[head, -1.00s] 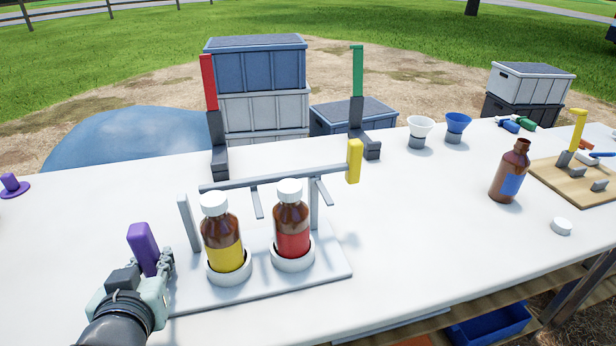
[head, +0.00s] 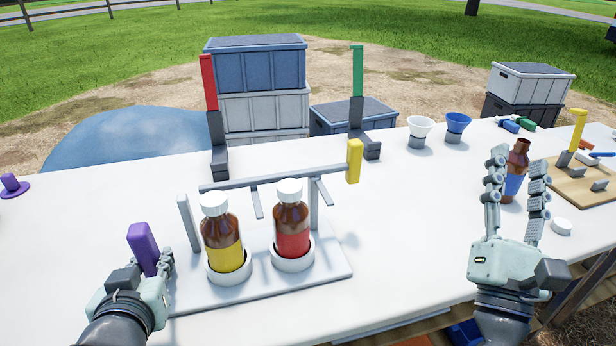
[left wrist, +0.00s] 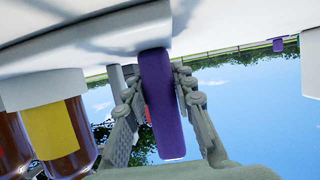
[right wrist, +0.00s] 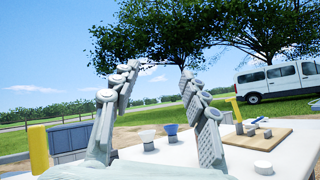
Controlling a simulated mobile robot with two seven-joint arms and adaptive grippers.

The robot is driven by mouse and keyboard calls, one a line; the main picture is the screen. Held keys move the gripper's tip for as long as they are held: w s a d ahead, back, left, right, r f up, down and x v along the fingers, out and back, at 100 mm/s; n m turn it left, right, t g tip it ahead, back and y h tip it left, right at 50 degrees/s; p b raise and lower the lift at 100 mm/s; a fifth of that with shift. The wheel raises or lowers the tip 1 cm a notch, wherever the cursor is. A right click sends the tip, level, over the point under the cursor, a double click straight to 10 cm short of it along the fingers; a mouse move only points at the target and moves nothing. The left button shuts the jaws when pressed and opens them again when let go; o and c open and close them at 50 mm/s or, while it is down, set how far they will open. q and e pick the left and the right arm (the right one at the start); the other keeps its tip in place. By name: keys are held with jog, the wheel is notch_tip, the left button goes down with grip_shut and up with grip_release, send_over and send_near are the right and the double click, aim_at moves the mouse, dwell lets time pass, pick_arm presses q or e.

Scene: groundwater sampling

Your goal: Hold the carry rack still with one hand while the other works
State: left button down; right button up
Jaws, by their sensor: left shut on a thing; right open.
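The carry rack (head: 325,282) stands on the white table with a grey top bar and a yellow end block (head: 354,160). It holds a yellow-labelled bottle (head: 223,249) and a red-labelled bottle (head: 291,240), both white-capped and upright in round cups. My left gripper (head: 152,262) is shut on the purple handle (head: 142,247) at the rack's left end; the left wrist view shows the purple handle (left wrist: 163,105) between its fingers. My right gripper (head: 517,195) is open and empty. In the head view its fingers overlap an uncapped brown bottle with a blue label (head: 517,162); contact cannot be told.
A white cap (head: 562,227) lies right of my right gripper. A wooden board (head: 565,192) with a yellow lever (head: 577,130) is at the right. White (head: 420,128) and blue (head: 458,124) cups stand behind. Red (head: 209,82) and green (head: 357,72) posts stand at the back edge.

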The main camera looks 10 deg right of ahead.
jog(key=w+a+f+n+t+y, duration=0.3)
jog(key=w+a+n+y, duration=0.1)
jog(key=a+n+y, duration=0.3)
jog(key=n+g+y, duration=0.2)
jog(key=n+y, duration=0.3)
jog(key=y, duration=0.3)
send_near(357, 162)
jog(key=x, duration=0.9)
jog(key=shift+w, duration=0.25)
jog(key=c, duration=1)
jog(key=shift+s+a, duration=0.1)
jog(key=shift+a, duration=1.7)
jog(key=o, duration=1)
